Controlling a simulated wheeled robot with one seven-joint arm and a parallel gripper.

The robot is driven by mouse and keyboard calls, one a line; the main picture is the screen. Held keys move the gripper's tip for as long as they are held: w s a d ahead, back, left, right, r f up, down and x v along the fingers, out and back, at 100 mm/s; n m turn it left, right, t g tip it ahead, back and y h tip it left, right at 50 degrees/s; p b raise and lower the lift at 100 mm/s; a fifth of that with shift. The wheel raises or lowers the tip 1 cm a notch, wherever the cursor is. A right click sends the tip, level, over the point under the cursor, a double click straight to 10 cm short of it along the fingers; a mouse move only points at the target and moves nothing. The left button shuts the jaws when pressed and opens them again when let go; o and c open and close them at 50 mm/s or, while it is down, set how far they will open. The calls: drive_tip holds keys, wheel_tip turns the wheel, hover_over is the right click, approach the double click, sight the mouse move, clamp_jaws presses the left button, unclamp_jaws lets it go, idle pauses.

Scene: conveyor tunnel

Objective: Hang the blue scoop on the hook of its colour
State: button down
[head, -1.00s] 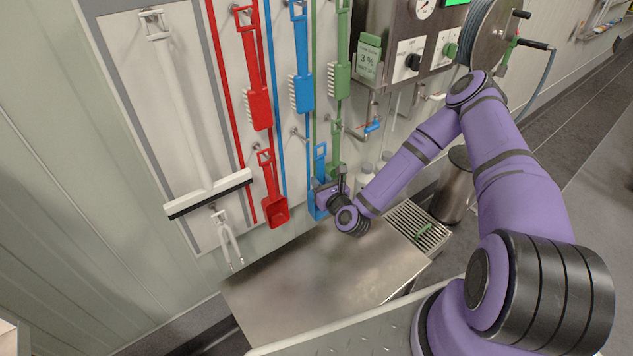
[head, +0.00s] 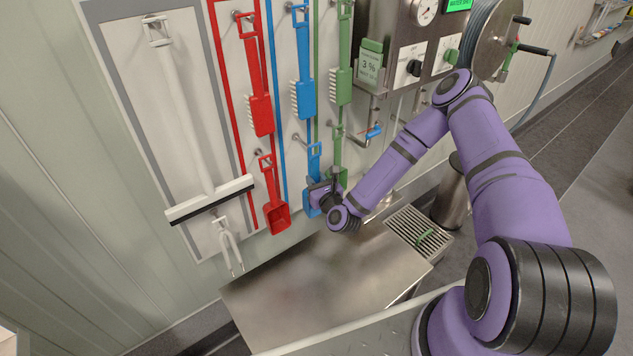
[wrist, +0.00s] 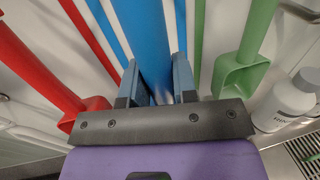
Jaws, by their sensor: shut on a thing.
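The blue scoop (head: 313,165) is upright in front of the tool board. My gripper (head: 322,190) is shut on its handle, and the arm partly hides the scoop. In the wrist view the blue handle (wrist: 148,35) runs between the two fingers (wrist: 158,85). The hook on the blue strip (head: 296,138) shows just left of and above the scoop's top loop. The loop looks apart from the hook, but the depth between them is hard to tell.
A red scoop (head: 273,195) hangs to the left and a green scoop (head: 338,155) close to the right. A blue brush (head: 304,90) hangs above. A steel table (head: 320,275) lies below. White bottles (wrist: 290,98) stand right in the wrist view.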

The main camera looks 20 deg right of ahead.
drive_tip(key=shift+w, duration=0.1)
drive_tip(key=shift+w+a, duration=0.3)
drive_tip(key=shift+w, duration=0.55)
drive_tip(key=shift+w+a, duration=0.25)
drive_tip(key=shift+w, duration=0.55)
drive_tip(key=shift+w+a, duration=0.3)
drive_tip(key=shift+w, duration=0.55)
drive_tip(key=shift+f, duration=0.8)
drive_tip(key=c, duration=0.8)
unclamp_jaws()
drive_tip(key=s, duration=0.7)
drive_tip(key=s+d, duration=0.1)
drive_tip(key=s, duration=0.2)
drive_tip(key=shift+s+d, duration=0.1)
drive_tip(key=shift+s, duration=0.3)
